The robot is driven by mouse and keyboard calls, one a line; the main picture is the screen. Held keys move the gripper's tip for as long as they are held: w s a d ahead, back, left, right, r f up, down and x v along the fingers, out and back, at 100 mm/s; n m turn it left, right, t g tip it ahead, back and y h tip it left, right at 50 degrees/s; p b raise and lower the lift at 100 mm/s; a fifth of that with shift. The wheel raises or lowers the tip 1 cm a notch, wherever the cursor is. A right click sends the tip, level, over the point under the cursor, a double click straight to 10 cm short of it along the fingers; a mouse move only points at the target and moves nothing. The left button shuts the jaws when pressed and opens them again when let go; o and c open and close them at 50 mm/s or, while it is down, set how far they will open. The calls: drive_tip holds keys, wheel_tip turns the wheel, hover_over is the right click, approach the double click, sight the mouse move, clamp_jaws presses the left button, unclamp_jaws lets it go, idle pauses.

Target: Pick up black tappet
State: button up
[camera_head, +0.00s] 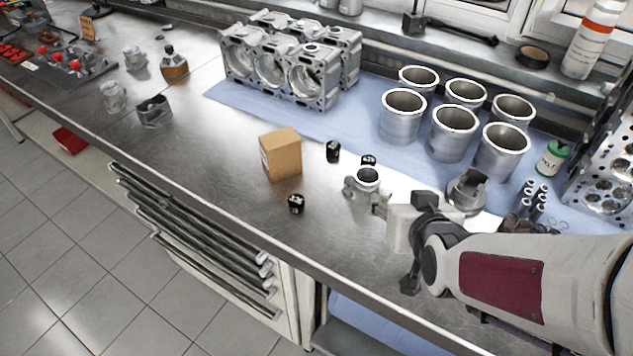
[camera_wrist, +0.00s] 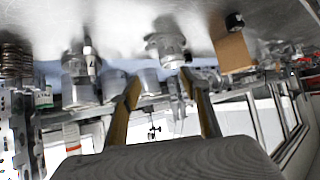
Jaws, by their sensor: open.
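Several small black tappets stand on the metal workbench. In the head view, one (camera_head: 296,204) is in front of the cardboard box, another (camera_head: 333,151) is to the box's right, and a third (camera_head: 368,161) is partly hidden behind a small metal part. In the wrist view, one black tappet (camera_wrist: 234,20) shows at the top, beside the box. My gripper (camera_wrist: 160,77) is open, with its two fingers apart and nothing held between them.
The cardboard box (camera_head: 281,155) stands among the tappets. The small metal part (camera_head: 365,184) is close to my gripper. Several cylinder liners (camera_head: 455,131) and an engine block (camera_head: 290,65) stand on blue cloth behind.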

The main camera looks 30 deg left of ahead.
drive_tip(key=s+a+f, duration=0.1)
drive_tip(key=a, duration=0.2)
drive_tip(key=a+f+n+y, duration=0.1)
drive_tip(key=a+f, duration=0.1)
drive_tip(key=a, duration=0.1)
drive_tip(key=s+a+f+y, duration=0.1)
drive_tip(key=a, duration=0.2)
drive_tip(key=shift+s+a+f+n, duration=0.15)
drive_tip(key=shift+s+a+n, duration=0.15)
drive_tip(key=shift+n, duration=0.1)
drive_tip(key=n+y, duration=0.2)
approach(297, 203)
drive_tip(key=x, duration=0.3)
drive_tip(key=shift+a, duration=0.3)
drive_tip(key=shift+x, duration=1.2)
drive_tip(key=shift+w+d+x, duration=0.1)
drive_tip(key=shift+x, duration=0.65)
drive_tip(key=shift+w+d+x, duration=0.1)
drive_tip(key=shift+x, duration=1.8)
